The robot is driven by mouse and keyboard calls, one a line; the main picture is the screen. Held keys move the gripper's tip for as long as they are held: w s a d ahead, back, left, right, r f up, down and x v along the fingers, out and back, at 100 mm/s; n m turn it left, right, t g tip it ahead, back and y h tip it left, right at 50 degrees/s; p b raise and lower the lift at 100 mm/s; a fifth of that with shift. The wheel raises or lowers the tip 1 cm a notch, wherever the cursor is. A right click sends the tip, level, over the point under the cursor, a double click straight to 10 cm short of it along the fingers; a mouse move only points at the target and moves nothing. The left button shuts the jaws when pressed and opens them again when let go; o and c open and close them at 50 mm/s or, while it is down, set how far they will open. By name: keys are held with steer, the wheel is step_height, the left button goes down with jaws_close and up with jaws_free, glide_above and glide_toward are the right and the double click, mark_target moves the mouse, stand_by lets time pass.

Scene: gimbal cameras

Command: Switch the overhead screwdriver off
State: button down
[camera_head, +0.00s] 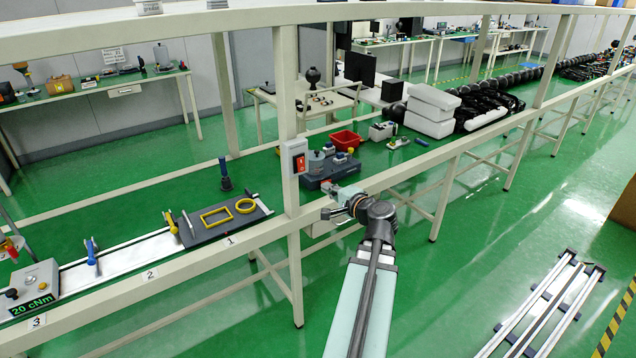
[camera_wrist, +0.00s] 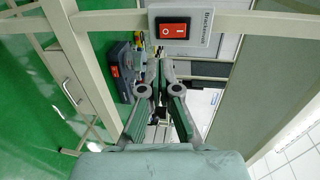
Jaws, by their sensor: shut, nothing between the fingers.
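A red rocker switch (camera_head: 300,163) in a white box is fixed to an upright post of the bench frame. It also shows in the wrist view (camera_wrist: 173,29), at the top, with a dark label along its right side. I cannot tell its on or off position for sure. My gripper (camera_wrist: 158,68) is shut and empty, its fingertips below the switch in the wrist view and apart from it as far as I can see. In the head view my arm reaches up to just right of the post. A blue-handled tool (camera_head: 224,174) stands upright left of the post; I cannot tell if it is the screwdriver.
The post (camera_head: 292,230) and the long overhead beam (camera_head: 150,28) bound the space near my arm. A red bin (camera_head: 345,140) and a dark blue device (camera_head: 328,172) are on the bench behind. A 20 cNm display unit (camera_head: 32,288) is at far left.

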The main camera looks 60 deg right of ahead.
mark_target(301, 165)
steer(key=p+x, duration=0.4)
steer(key=x, duration=0.9)
steer(key=shift+w+p, duration=0.2)
steer(key=shift+p, duration=0.1)
steer(key=shift+f+b, duration=0.2)
steer(key=shift+b, duration=0.15)
